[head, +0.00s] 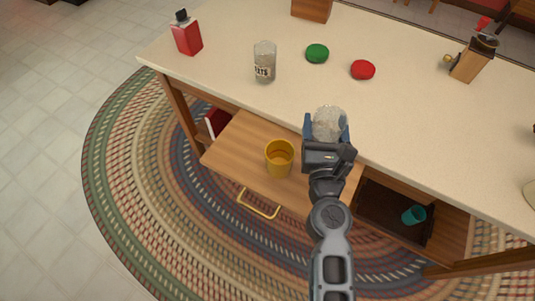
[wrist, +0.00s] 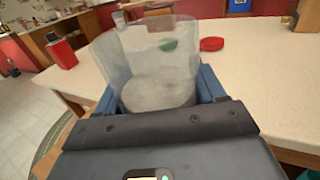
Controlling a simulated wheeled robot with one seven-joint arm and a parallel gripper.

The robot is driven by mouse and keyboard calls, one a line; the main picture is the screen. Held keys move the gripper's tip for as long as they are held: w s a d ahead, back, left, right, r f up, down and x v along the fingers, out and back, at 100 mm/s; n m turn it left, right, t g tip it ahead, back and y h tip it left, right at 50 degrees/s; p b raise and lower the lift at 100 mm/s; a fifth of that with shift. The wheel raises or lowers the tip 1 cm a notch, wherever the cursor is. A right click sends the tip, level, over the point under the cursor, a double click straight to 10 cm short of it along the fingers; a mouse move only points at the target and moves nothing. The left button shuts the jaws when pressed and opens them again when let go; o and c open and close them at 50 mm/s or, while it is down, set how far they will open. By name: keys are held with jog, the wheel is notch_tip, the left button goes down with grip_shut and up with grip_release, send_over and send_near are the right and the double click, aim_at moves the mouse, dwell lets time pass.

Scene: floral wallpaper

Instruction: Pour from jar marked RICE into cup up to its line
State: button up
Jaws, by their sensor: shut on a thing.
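My gripper (head: 326,140) is shut on a clear open-topped jar (head: 329,122) with pale white contents, held near the table's front edge. In the wrist view the held jar (wrist: 150,60) sits between the blue fingers, its contents low inside; its label does not show. A yellow cup (head: 279,158) stands upright in the pulled-out wooden drawer (head: 237,150), left of and below my gripper. I cannot make out its line. A second clear jar (head: 265,62), with a dark-lettered label I cannot fully read, stands on the table.
A green lid (head: 317,53), a red lid (head: 363,70) and a red bottle (head: 187,36) are on the pale tabletop (head: 430,120). A wooden grinder-like box (head: 474,60) is at the right. A teal cup (head: 413,215) lies in the dark open compartment below.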

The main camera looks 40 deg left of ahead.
jog(key=shift+f+b, duration=2.9)
jog(key=shift+f, duration=0.2)
jog(key=shift+f, duration=0.1)
jog(key=shift+f+b, duration=0.3)
jog(key=shift+b, duration=0.15)
jog(key=shift+s+a+r+n+y, duration=0.2)
jog(key=shift+r+n, duration=0.1)
jog(key=shift+n, duration=0.35)
jog(key=shift+s+a+r+n+y, duration=0.1)
jog(key=shift+s+a+r+n, duration=0.15)
jog(key=shift+n, duration=0.45)
jog(key=shift+s+a+r+n+y, duration=0.1)
jog(key=shift+s+a+r+n, duration=0.15)
jog(key=shift+n, duration=0.4)
jog(key=shift+d, duration=0.1)
jog(key=shift+s+a+r+n+b, duration=0.2)
jog(key=shift+a+r+n+b, duration=0.1)
jog(key=shift+n, duration=0.5)
jog(key=shift+w+d+r+n, duration=0.15)
jog(key=shift+r+n, duration=0.2)
jog(key=shift+n, duration=0.65)
jog(key=shift+d+f+n+b, duration=0.1)
jog(key=shift+f+n+b, duration=0.7)
jog(key=shift+b, duration=0.65)
